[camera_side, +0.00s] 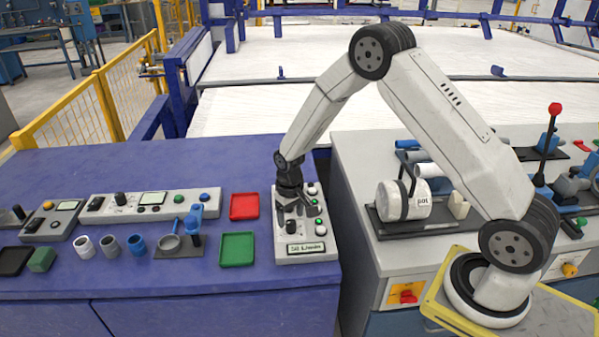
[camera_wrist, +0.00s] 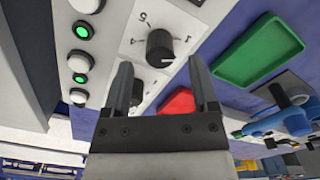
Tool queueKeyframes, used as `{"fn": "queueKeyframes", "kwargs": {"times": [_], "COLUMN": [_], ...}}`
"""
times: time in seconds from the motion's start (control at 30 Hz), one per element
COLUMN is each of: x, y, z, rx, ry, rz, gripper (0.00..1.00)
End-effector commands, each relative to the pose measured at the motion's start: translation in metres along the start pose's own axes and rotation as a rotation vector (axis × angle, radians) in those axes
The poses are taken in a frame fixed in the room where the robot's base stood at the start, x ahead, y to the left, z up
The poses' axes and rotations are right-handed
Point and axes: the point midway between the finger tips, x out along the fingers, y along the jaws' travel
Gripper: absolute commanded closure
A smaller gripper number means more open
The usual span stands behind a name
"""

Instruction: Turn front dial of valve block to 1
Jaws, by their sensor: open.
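The valve block (camera_side: 318,247) is a pale box near the right edge of the blue bench, with a dark-lettered label on its front. Its front dial (camera_wrist: 160,47) is a black knob with a white mark pointing to the lower right in the wrist view. Numerals surround it; a 5 is legible. It also shows in the side view (camera_side: 292,227). A second black dial (camera_wrist: 137,92) sits farther back, partly hidden by a finger. My gripper (camera_side: 291,210) is open and points down over the block. In the wrist view my gripper (camera_wrist: 160,62) has its fingertips apart, either side of the front dial's line; contact is unclear.
Green and white buttons (camera_wrist: 83,30) run along the block beside the dials. A green tray (camera_side: 237,249) and a red tray (camera_side: 244,206) lie left of the block. A blue clamp-like fixture (camera_side: 193,222) and several cups stand farther left. A grey bench stands right, across a gap.

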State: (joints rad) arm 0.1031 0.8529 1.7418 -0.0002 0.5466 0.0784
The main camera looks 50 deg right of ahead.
Motion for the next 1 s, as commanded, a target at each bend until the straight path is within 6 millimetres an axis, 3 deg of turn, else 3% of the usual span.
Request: {"fn": "queueKeyframes", "kwargs": {"times": [0.2,0.4,1.0], "x": [-0.027,-0.042,-0.050], "y": [0.000,0.000,-0.001], "z": [-0.001,0.000,0.004], "rx": [0.000,-0.001,-0.006], "ry": [0.003,0.001,0.008], "rz": [0.000,0.000,0.000], "gripper": [0.24,0.24,0.24]}}
